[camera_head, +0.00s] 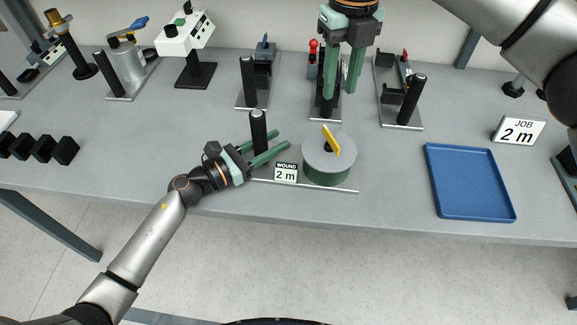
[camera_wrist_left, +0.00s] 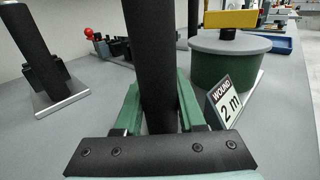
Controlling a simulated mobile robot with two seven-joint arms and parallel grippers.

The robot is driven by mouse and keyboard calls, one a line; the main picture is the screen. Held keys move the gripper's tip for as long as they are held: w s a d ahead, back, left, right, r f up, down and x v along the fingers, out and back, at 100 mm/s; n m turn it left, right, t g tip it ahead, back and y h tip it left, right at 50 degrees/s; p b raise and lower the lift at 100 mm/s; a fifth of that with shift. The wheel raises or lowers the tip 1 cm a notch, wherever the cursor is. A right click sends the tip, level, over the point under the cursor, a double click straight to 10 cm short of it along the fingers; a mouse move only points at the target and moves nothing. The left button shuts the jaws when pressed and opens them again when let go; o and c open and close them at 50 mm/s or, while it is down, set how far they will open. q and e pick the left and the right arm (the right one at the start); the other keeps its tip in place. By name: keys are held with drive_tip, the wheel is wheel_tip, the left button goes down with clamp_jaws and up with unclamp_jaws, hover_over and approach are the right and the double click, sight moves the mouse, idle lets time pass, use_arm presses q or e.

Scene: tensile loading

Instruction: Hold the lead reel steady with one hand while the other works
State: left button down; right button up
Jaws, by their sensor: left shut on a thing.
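The lead reel (camera_head: 329,165) is a green drum with a grey top and a yellow crank bar (camera_head: 331,140). It stands on a metal plate with a black post (camera_head: 258,131) and a sign reading "WOUND 2 m" (camera_head: 286,173). My left gripper (camera_head: 272,147) is shut on the black post, left of the drum. In the left wrist view the post (camera_wrist_left: 150,65) rises between the green fingers, and the drum (camera_wrist_left: 228,65) is at right. My right gripper (camera_head: 343,92) points down behind the reel, fingers apart, over a fixture with a red knob (camera_head: 314,45) that it partly hides.
A blue tray (camera_head: 470,215) lies at the right, near a sign reading "JOB 2 m" (camera_head: 519,130). Fixtures with black posts stand along the back, one (camera_head: 409,100) right of my right gripper. Black blocks (camera_head: 42,149) sit at the left. The table's front edge is close to the reel.

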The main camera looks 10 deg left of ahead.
idle(0.5)
use_arm(q)
drive_tip(key=shift+c, duration=2.1)
unclamp_jaws()
drive_tip(key=v, duration=1.2)
drive_tip(key=shift+s, duration=0.1)
